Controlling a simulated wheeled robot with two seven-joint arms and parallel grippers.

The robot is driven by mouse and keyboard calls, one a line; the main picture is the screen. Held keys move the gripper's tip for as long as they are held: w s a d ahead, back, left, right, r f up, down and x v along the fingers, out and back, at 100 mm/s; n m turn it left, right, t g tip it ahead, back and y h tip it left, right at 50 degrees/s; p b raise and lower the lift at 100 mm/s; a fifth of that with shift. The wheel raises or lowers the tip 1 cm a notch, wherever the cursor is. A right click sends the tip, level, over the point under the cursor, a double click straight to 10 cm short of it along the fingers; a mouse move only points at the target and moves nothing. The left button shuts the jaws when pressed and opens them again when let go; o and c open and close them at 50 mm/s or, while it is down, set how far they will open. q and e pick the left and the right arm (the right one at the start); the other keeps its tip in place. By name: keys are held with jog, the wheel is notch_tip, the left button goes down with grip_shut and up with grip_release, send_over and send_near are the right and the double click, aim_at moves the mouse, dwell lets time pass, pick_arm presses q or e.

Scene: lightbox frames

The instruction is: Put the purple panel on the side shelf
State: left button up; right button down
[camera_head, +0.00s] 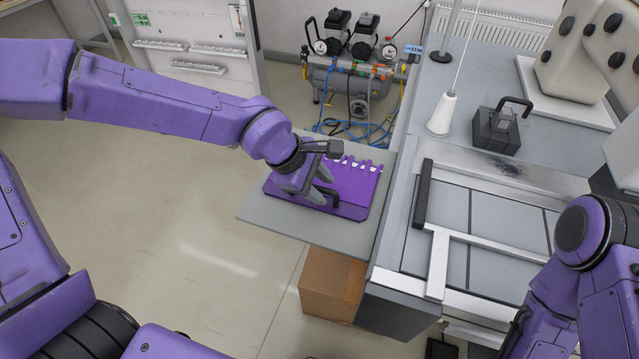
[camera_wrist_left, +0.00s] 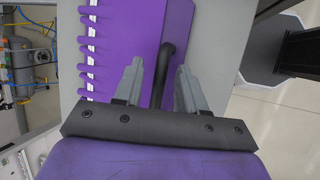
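The purple panel (camera_head: 352,190) lies flat on the grey side shelf (camera_head: 268,222), with a row of prongs along its far edge. It also shows in the left wrist view (camera_wrist_left: 117,45). Its black handle (camera_wrist_left: 166,60) stands at the near side. My left gripper (camera_head: 320,192) is just above the panel at the handle. In the left wrist view its two fingers (camera_wrist_left: 158,82) are apart, with the handle between them and gaps showing on both sides. My right arm is at the lower right of the head view; its fingers cannot be made out.
A grey workbench with a metal frame (camera_head: 437,262) adjoins the shelf on the right. A dark block with a handle (camera_head: 497,130) and a white cone (camera_head: 441,114) stand on it. A cardboard box (camera_head: 332,284) is under the shelf. A compressor (camera_head: 352,80) stands behind. Floor at left is clear.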

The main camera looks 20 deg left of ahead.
pick_arm(q)
jog(key=shift+a+r, duration=0.1)
jog(key=shift+r, duration=0.3)
jog(key=v, duration=1.1)
jog(key=shift+p, duration=0.45)
jog(key=shift+s+r, duration=0.1)
jog(key=shift+s, duration=0.05)
